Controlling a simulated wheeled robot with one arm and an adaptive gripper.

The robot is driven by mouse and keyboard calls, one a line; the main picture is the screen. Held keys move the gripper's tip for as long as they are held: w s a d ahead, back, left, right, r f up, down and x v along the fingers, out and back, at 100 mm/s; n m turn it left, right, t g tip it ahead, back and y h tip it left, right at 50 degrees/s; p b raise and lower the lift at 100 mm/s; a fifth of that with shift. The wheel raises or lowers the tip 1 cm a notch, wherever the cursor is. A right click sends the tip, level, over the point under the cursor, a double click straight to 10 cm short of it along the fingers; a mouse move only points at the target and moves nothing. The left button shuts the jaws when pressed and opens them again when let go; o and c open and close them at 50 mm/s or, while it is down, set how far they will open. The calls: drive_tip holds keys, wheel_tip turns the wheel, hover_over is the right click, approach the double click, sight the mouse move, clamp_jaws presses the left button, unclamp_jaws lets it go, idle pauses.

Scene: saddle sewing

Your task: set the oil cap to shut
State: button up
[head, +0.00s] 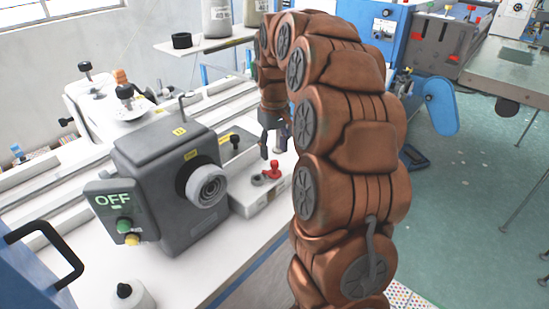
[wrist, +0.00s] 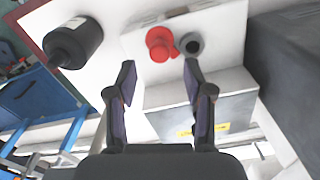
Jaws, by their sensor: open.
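The red oil cap (head: 273,169) sits on a white block (head: 246,203) at the right end of the grey machine. Beside it is a grey ring with a dark opening (head: 257,180), which the cap does not cover. In the wrist view the red cap (wrist: 160,45) is left of the grey ring (wrist: 191,44), close against it. My gripper (head: 273,151) is over the block, just above and behind the cap in the head view. In the wrist view my gripper (wrist: 160,76) is open and empty, its fingertips apart and short of the cap.
The grey machine (head: 162,170) with its round spindle and OFF panel (head: 113,203) stands left of the block. A black bottle (wrist: 74,43) lies left of the cap in the wrist view. A small black knob (head: 235,140) stands behind the block.

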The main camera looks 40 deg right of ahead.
sight(274, 162)
drive_tip(key=shift+f+p, duration=0.4)
drive_tip(key=shift+f, duration=1.8)
clamp_jaws()
